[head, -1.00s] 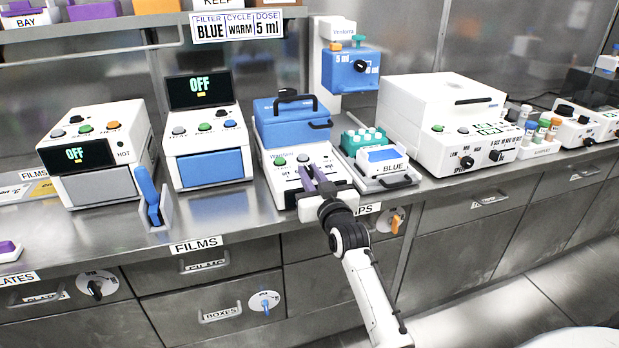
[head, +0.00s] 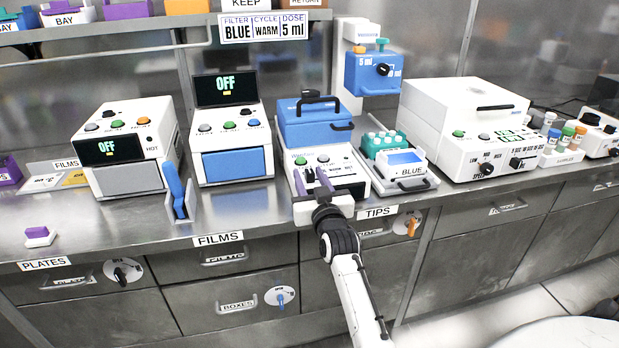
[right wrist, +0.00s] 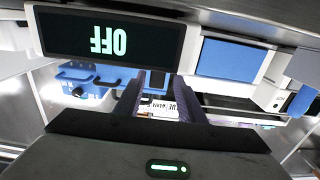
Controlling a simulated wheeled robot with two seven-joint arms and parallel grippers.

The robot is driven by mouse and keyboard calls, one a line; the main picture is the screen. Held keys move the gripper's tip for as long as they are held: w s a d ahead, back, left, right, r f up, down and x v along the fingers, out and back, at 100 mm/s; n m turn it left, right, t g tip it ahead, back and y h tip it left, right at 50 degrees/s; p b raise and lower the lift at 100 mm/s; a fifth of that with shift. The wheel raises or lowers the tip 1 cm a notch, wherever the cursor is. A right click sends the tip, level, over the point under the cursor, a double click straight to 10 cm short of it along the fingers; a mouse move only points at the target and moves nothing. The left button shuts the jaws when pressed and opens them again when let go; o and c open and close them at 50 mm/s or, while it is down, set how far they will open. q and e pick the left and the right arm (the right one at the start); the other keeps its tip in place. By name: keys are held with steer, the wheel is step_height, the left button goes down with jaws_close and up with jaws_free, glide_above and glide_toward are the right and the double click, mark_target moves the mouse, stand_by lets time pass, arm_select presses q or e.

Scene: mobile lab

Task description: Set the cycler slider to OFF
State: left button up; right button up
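The cycler (head: 303,158) is a white box with a blue lid in the middle of the bench, its front panel facing me. The panel has a green button, a dark knob or slider and small print; its setting is too small to read. My right gripper (head: 310,178) is at the lower front of the panel, its purple fingers apart and nothing between them in the head view. Its fingers hide part of the panel, and I cannot tell whether they touch it. In the right wrist view the fingers (right wrist: 158,100) are also apart. My left gripper is not in view.
Left of the cycler stands a white device with a blue front (head: 230,163) and an OFF display (head: 226,88). A blue upright handle (head: 178,190) stands at the bench edge.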

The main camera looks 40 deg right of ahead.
mark_target(310, 186)
step_height(310, 186, up, 10)
steer(key=shift+p, duration=0.45)
stand_by(0.4)
